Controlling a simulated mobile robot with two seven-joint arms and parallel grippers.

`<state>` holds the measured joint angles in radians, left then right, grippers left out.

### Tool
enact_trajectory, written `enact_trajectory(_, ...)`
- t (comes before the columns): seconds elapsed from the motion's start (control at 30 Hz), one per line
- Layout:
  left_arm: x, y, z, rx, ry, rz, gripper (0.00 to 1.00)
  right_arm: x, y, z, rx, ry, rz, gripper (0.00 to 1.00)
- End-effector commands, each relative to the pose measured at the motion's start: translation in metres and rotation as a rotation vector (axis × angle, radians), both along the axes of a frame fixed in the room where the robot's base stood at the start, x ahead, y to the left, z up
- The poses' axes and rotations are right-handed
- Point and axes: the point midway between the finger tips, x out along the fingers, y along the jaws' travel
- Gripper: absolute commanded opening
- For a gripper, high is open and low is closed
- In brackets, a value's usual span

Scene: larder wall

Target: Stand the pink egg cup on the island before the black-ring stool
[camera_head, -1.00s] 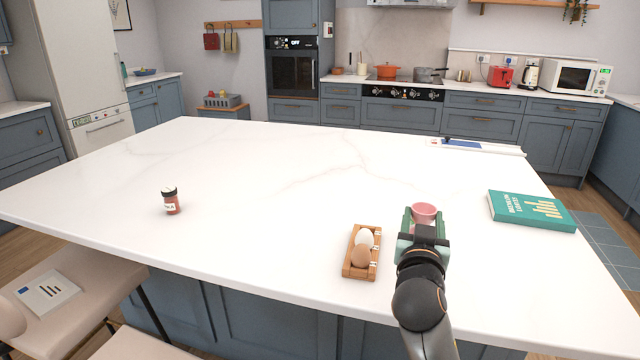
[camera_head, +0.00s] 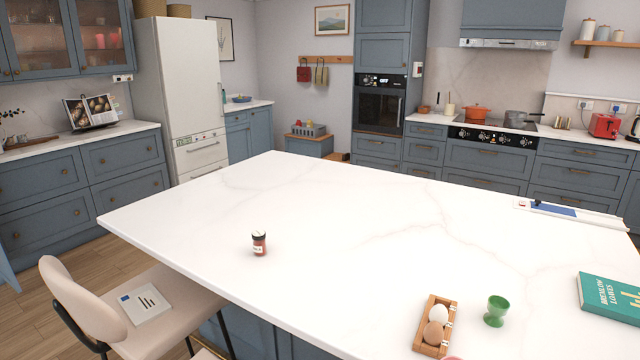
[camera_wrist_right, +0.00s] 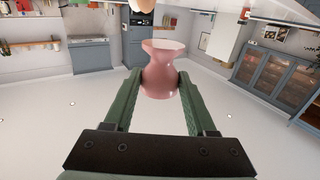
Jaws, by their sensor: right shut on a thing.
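The pink egg cup (camera_wrist_right: 160,72) is between the green fingers of my right gripper (camera_wrist_right: 157,85) in the right wrist view, and the gripper is shut on it. In the head view only a pink sliver (camera_head: 453,357) shows at the bottom edge, and my right gripper is out of that picture. The white island (camera_head: 330,240) fills the middle. A beige stool (camera_head: 90,300) with dark legs stands at its left near side; a second seat barely shows at the bottom edge. I cannot make out a black ring on either. My left gripper is not in view.
On the island are a small red-brown jar (camera_head: 259,244), a wooden egg rack (camera_head: 421,337) with eggs, a green egg cup (camera_head: 497,310) and a teal book (camera_head: 610,297). A booklet (camera_head: 144,304) lies on the stool seat. The island top around the jar is clear.

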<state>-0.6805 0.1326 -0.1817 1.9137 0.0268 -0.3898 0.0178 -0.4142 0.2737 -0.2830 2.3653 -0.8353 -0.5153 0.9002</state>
Motion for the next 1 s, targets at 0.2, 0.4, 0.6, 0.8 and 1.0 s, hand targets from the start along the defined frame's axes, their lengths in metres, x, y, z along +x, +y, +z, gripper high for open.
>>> enact_trajectory(0.2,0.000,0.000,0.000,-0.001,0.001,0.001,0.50,-0.002,0.001,0.000,0.003,-0.003,0.004,0.00)
enact_trajectory(0.4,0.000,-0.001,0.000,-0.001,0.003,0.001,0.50,-0.001,0.001,0.000,-0.001,-0.003,0.005,0.00)
enact_trajectory(0.6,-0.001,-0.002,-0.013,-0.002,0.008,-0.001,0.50,0.015,-0.012,-0.004,0.000,-0.009,-0.050,0.00)
enact_trajectory(0.8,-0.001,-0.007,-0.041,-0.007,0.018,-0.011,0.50,0.058,-0.052,-0.007,0.006,-0.011,-0.217,0.00)
enact_trajectory(1.0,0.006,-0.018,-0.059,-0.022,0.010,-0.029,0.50,0.097,-0.095,-0.002,0.007,-0.007,-0.396,0.00)
